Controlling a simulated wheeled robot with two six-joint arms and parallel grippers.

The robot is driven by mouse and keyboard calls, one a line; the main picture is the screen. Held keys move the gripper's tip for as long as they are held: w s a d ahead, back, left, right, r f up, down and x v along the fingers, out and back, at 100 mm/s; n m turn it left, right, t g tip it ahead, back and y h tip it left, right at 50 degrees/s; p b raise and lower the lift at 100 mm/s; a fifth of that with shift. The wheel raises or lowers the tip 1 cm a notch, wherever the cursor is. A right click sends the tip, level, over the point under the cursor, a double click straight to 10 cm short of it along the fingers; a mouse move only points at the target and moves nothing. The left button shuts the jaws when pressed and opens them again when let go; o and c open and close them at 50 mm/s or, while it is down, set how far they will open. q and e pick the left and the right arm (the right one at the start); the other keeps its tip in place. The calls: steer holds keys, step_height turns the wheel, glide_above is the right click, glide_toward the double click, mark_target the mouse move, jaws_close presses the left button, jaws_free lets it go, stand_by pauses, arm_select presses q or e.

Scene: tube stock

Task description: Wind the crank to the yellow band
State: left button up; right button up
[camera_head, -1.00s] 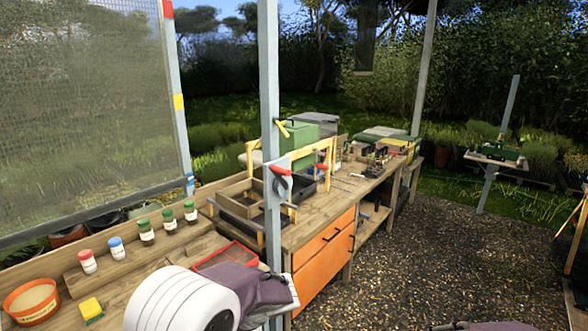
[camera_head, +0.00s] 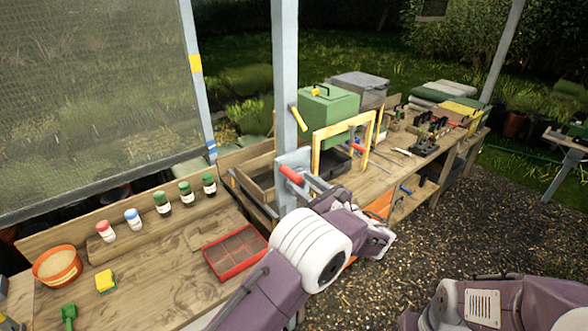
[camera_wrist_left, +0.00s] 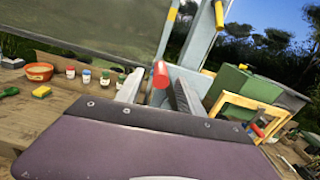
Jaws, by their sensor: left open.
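The crank's red handle (camera_head: 291,173) sticks out by a grey bracket (camera_head: 293,158) on the near metal post (camera_head: 286,75). The yellow band (camera_head: 195,63) is on the upright at the right edge of the mesh screen (camera_head: 90,95), with a blue band (camera_head: 211,146) lower down. My left gripper (camera_head: 303,184) is open at the red handle. In the left wrist view, the red handle (camera_wrist_left: 160,75) stands between the two spread fingers of the left gripper (camera_wrist_left: 157,88); I cannot tell whether they touch it. My right arm shows at lower right, its gripper out of view.
A yellow lever (camera_head: 299,118) sits higher on the post. The wooden bench (camera_head: 180,265) carries a red tray (camera_head: 236,252), several jars, an orange tub (camera_head: 57,266) and a sponge (camera_head: 105,282). A yellow frame (camera_head: 343,135) and green box (camera_head: 328,107) stand behind the post.

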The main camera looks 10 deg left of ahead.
mark_target(293, 176)
arm_select(q)
steer(key=p+x, duration=0.2)
steer(key=x, duration=0.3)
steer(key=shift+w, duration=0.2)
steer(key=shift+s, duration=0.1)
arm_select(e)
step_height(293, 176, up, 3)
steer(key=shift+w+f, duration=0.1)
arm_select(q)
steer(key=shift+c, duration=0.4)
jaws_close()
steer(key=shift+f, duration=0.1)
